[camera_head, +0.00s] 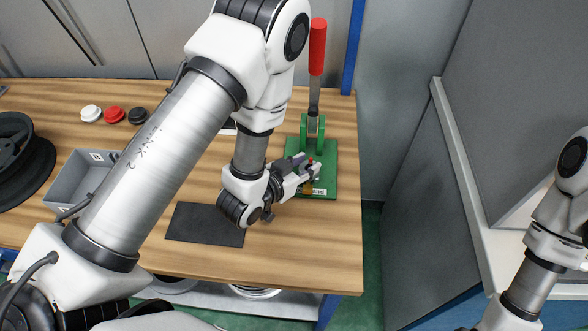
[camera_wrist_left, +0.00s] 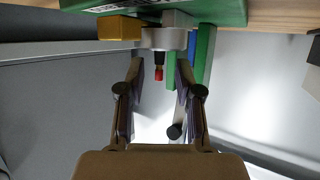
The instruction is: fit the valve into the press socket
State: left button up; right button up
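The green press (camera_head: 325,180) stands at the right back of the table, with its red-handled lever (camera_head: 317,48) raised. The valve (camera_wrist_left: 158,64), black with a red cap, stands in the grey round socket (camera_wrist_left: 165,39) in the left wrist view, which shows the press upside down. The valve's red cap (camera_head: 310,161) shows small in the head view. How deep the valve sits is not clear. My left gripper (camera_wrist_left: 159,66) is open, with a finger on each side of the valve and visible gaps to it. My right gripper is out of view; only my right arm shows.
A brass-coloured block (camera_wrist_left: 118,28) is beside the socket. A black mat (camera_head: 205,225) lies in front of the press. A grey bin (camera_head: 78,178), a dark wheel (camera_head: 22,158) and white, red and black caps (camera_head: 114,114) are further left. The table's right front is clear.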

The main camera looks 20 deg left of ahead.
pick_arm(q)
jog(key=v, duration=0.2)
jog(key=p+v, duration=0.1)
jog(key=v, duration=0.1)
jog(key=shift+r, duration=0.3)
jog(key=p+v, duration=0.7)
jog(key=p, duration=0.1)
jog(key=shift+s+f, duration=0.2)
